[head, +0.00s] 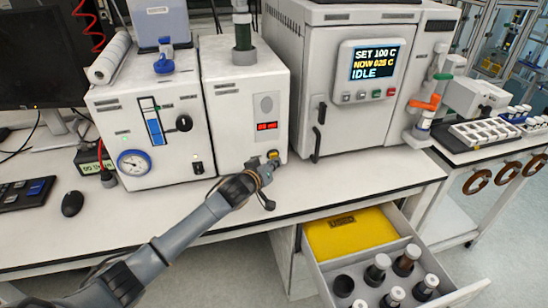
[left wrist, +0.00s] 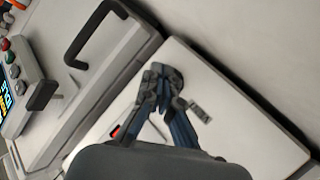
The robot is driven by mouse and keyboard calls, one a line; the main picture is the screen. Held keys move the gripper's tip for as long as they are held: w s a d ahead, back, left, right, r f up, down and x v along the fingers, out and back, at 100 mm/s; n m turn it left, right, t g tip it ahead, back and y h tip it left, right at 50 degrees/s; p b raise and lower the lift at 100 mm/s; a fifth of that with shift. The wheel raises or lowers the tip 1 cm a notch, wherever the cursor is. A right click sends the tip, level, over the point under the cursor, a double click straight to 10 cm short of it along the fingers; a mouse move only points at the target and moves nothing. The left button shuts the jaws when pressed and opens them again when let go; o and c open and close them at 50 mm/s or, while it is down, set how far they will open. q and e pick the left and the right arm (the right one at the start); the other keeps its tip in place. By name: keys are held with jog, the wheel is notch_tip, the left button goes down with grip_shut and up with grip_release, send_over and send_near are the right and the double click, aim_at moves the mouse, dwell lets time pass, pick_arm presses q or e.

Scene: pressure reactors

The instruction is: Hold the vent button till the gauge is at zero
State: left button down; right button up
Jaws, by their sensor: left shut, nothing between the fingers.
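My left gripper (head: 270,167) is shut and empty, with its tips at the lower front of the white middle unit (head: 222,125). A small yellow button-like part (head: 273,154) shows right at the tips; I cannot tell whether it is the vent button or whether it is pressed. In the left wrist view the shut fingers (left wrist: 163,74) point at a white panel (left wrist: 225,90), and what lies under the tips is hidden. The round gauge (head: 134,162) with a blue rim is on the left unit; its needle is too small to read exactly.
The reactor oven (head: 345,90) with a black handle (head: 319,128) stands close right of the gripper. An open drawer (head: 440,295) with vials juts out below the bench. The bench front (head: 355,188) is clear. A mouse (head: 72,203) lies at left.

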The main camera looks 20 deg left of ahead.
pick_arm(q)
jog(key=shift+w+a, duration=0.25)
jog(key=shift+w, duration=0.1)
dwell(1.4)
jog(key=shift+s+d+p, duration=0.5)
jog(key=shift+s, duration=0.2)
jog(key=shift+s+d, duration=0.2)
jog(key=s+d+p, duration=0.2)
jog(key=s, duration=0.1)
jog(key=shift+r, duration=0.1)
jog(key=shift+s+d, duration=0.2)
jog(key=shift+s, duration=0.2)
dwell(0.6)
